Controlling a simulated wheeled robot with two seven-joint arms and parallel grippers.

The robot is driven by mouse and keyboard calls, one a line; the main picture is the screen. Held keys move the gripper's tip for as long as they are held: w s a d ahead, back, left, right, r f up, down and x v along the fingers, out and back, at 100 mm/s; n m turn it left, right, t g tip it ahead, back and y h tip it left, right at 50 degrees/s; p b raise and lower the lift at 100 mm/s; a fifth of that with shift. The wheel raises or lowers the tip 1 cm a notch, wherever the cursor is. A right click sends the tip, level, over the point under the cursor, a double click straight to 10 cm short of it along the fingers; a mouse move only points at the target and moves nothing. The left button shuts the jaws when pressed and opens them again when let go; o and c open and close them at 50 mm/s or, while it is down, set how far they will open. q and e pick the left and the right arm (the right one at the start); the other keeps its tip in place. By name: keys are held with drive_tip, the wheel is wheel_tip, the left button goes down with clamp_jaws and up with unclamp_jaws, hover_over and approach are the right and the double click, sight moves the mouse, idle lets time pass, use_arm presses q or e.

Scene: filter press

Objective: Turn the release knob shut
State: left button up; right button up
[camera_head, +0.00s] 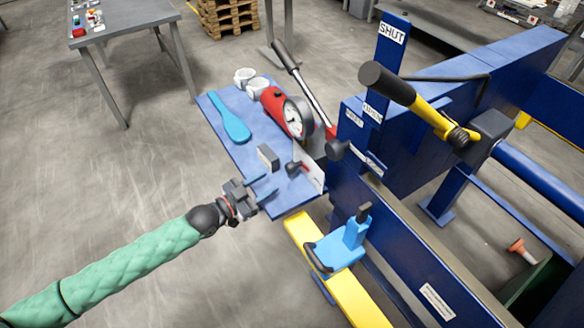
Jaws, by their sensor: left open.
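My left gripper (264,187) is open and empty, its two blue fingers over the near edge of the blue shelf (232,138). A round dark knob (335,149) is on the blue press frame, further right. I cannot tell for sure which of these is the release knob, nor its turn position. My right gripper is not in view.
On the shelf are a red pump with a gauge (297,117), a blue paddle-shaped tool (230,119), a grey block (268,157) and white rings (245,76). A long pump lever (302,84), a yellow handle with black grip (388,84) and a blue clamp (340,244) stand nearby.

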sight(288, 170)
use_arm(q)
drive_tip(key=shift+w+d, duration=0.25)
drive_tip(key=shift+d, duration=0.05)
drive_tip(key=x, duration=0.5)
drive_tip(key=shift+w+d+b, duration=0.1)
drive_tip(key=shift+w+b, duration=0.05)
drive_tip(key=shift+b, duration=0.2)
drive_tip(key=shift+w+d+r, duration=0.1)
drive_tip(key=shift+w+d, duration=0.15)
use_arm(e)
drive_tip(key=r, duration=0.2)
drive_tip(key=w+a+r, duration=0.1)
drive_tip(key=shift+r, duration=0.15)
use_arm(q)
drive_tip(key=c, duration=0.7)
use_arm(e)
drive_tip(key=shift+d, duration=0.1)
